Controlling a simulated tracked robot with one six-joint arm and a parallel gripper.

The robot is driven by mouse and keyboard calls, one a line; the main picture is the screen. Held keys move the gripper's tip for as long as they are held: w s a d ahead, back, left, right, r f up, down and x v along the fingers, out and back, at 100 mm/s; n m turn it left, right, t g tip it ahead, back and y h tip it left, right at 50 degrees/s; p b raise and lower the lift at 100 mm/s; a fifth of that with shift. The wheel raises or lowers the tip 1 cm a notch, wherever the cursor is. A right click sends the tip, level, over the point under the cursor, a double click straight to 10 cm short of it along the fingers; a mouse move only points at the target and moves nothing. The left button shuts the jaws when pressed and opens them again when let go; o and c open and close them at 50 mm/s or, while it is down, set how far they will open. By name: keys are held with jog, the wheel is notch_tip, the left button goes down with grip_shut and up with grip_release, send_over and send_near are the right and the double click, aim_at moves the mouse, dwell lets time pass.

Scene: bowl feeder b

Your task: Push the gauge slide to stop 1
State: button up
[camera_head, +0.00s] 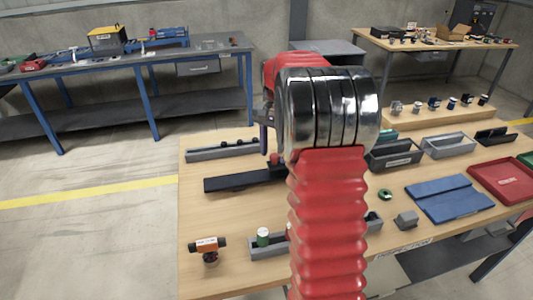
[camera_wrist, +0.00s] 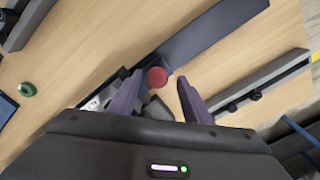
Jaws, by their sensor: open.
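A long dark gauge rail (camera_head: 240,179) lies on the wooden table in the head view, its right part hidden behind my arm. The rail also shows in the wrist view (camera_wrist: 215,33). A red round knob (camera_wrist: 157,77), seemingly on the slide, stands at the rail's near end in the wrist view. The knob shows partly beside my arm in the head view (camera_head: 275,160). My gripper (camera_wrist: 157,88) is open, with its two purple fingers on either side of the knob in the picture. I cannot tell whether they touch it. No stop numbers are readable.
A grey rail with dark knobs (camera_wrist: 258,90) lies to the right in the wrist view. The table's left front has an orange-and-black device (camera_head: 208,246).

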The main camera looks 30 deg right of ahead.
notch_tip(320, 180, up, 14)
jog(key=shift+f, duration=0.15)
dwell(0.7)
dwell(0.5)
jog(key=s+a+f+n, duration=0.3)
jog(key=a+f+n, duration=0.1)
jog(key=f+n, duration=0.15)
jog(key=s+a+f+n+t, duration=0.1)
jog(key=s+a+n+t, duration=0.4)
jog(key=s+a, duration=1.6)
jog(key=shift+s+a+n+t, duration=0.2)
jog(key=shift+a+n+t, duration=0.1)
jog(key=shift+a+n, duration=1.15)
